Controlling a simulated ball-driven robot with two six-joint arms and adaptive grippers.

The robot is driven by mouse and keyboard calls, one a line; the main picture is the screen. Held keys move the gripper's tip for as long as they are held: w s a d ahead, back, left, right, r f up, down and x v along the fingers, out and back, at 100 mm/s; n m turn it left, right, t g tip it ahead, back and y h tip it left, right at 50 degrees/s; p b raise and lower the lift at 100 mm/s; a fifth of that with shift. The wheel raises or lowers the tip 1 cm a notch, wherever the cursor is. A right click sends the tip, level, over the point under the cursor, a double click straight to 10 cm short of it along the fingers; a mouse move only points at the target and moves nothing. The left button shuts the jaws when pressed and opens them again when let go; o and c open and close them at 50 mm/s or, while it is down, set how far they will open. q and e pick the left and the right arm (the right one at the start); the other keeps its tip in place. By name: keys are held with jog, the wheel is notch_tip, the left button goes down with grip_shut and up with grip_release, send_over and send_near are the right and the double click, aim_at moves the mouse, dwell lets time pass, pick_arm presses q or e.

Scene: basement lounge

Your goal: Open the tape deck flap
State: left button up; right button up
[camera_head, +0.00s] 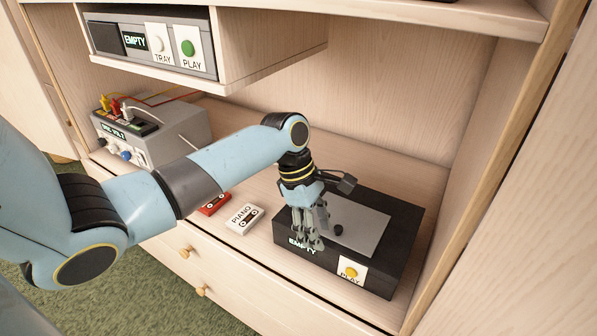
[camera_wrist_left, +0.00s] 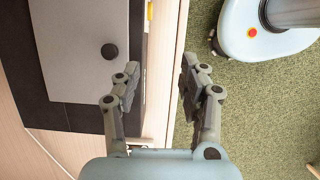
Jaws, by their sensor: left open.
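The tape deck (camera_head: 405,245) is a black box on the lower shelf, with a yellow PLAY button (camera_head: 351,272) and a lit EMPTY sign (camera_head: 302,246) on its front. Its grey flap (camera_head: 365,232) lies flat and shut on top, with a small black knob (camera_head: 338,229). In the left wrist view the flap (camera_wrist_left: 72,45) and its knob (camera_wrist_left: 109,51) show at the left. My left gripper (camera_head: 307,238) points down by the deck's front left part, left of the knob. In the wrist view its fingers (camera_wrist_left: 157,92) are apart and empty. My right gripper is not in view.
A white PIANO cassette (camera_head: 244,218) and a red cassette (camera_head: 214,204) lie left of the deck. A grey mixer with cables (camera_head: 180,125) stands farther left. A player with TRAY and PLAY buttons (camera_head: 155,66) sits on the shelf above. The shelf's right side wall is close to the deck.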

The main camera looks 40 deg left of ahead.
pick_arm(q)
jog(key=s+d+f+m+g+y, duration=0.1)
jog(key=s+f+m, duration=0.5)
jog(key=m, duration=0.9)
jog(key=shift+g+p, duration=0.4)
jog(key=shift+g, duration=0.3)
jog(key=shift+s+d+f, duration=0.1)
